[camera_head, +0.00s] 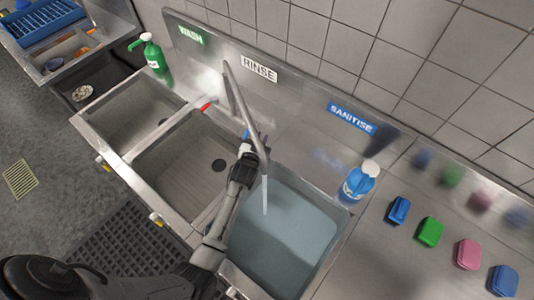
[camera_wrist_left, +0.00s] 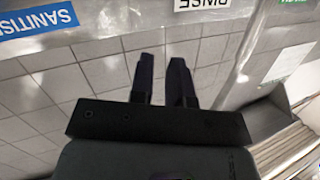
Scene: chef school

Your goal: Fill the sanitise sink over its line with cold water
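The sanitise sink (camera_head: 318,283) is the rightmost of three basins in the head view, below the blue SANITISE sign (camera_head: 352,117). Bluish water (camera_head: 285,240) covers its floor, and a stream (camera_head: 265,196) falls into it from the tall metal tap (camera_head: 238,95). I cannot make out the fill line. My left gripper (camera_head: 256,140) is at the tap's base, close to a small blue handle (camera_head: 246,134); contact cannot be told. In the left wrist view its fingers (camera_wrist_left: 162,80) are apart, with nothing visible between them. My right gripper is not in view.
The rinse basin (camera_head: 180,160) and wash basin (camera_head: 135,115) look empty. A red tap handle (camera_head: 206,106) sits left of the tap. A blue bottle (camera_head: 357,184) stands behind the sanitise sink's right corner. Several coloured sponges (camera_head: 431,232) lie on the right counter. A green bottle (camera_head: 152,55) stands back left.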

